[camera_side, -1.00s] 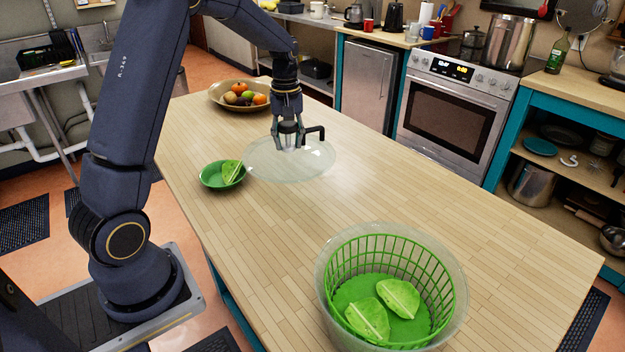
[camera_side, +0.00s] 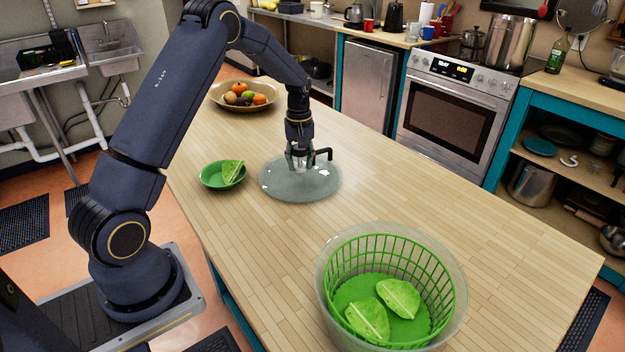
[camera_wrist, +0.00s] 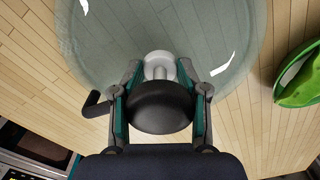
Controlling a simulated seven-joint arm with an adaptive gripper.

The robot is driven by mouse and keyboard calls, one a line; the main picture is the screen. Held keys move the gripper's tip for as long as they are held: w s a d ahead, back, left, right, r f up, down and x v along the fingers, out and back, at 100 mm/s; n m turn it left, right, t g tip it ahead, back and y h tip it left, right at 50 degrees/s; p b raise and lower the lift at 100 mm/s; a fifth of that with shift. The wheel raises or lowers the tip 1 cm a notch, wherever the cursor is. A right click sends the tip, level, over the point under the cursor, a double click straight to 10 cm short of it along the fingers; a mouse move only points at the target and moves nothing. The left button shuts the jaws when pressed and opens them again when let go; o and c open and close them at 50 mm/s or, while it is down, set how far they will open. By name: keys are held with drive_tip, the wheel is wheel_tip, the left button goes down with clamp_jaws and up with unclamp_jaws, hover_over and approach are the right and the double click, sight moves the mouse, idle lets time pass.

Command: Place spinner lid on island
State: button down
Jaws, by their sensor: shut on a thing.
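The clear, round spinner lid (camera_side: 285,190) lies level at the island top (camera_side: 430,200), right of the green bowl. Whether it rests on the wood or hovers just above it I cannot tell. My gripper (camera_side: 302,153) points down over the lid's middle and is shut on its central knob. In the wrist view the fingers (camera_wrist: 160,100) stand on both sides of a dark round knob, with a white hub beyond it. The dark crank handle sticks out to one side. The clear lid disc (camera_wrist: 90,45) spreads out beyond the fingers.
A green bowl (camera_side: 208,182) with a leaf stands just left of the lid; it also shows in the wrist view (camera_wrist: 288,80). The spinner bowl (camera_side: 326,300) with a green basket and leaves stands at the front. A fruit bowl (camera_side: 222,103) is behind. The island's right side is clear.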

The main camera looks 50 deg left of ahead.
drive_tip(key=c, duration=0.6)
unclamp_jaws()
wheel_tip(320, 180, up, 12)
drive_tip(key=shift+d+f, duration=0.1)
drive_tip(key=s+d+r+m+t, duration=0.3)
drive_tip(key=s+d+r+m, duration=0.3)
drive_tip(key=s+d+r, duration=0.5)
drive_tip(key=s+d+f+m+t, duration=0.1)
drive_tip(key=s+d+m, duration=0.2)
drive_tip(key=s, duration=0.4)
drive_tip(key=s+d+m+t, duration=0.1)
drive_tip(key=s+d+m, duration=0.2)
drive_tip(key=s+d, duration=0.2)
drive_tip(key=shift+s+d+f+m+t, duration=0.15)
drive_tip(key=shift+s+f+m+t, duration=0.2)
drive_tip(key=shift+s, duration=0.65)
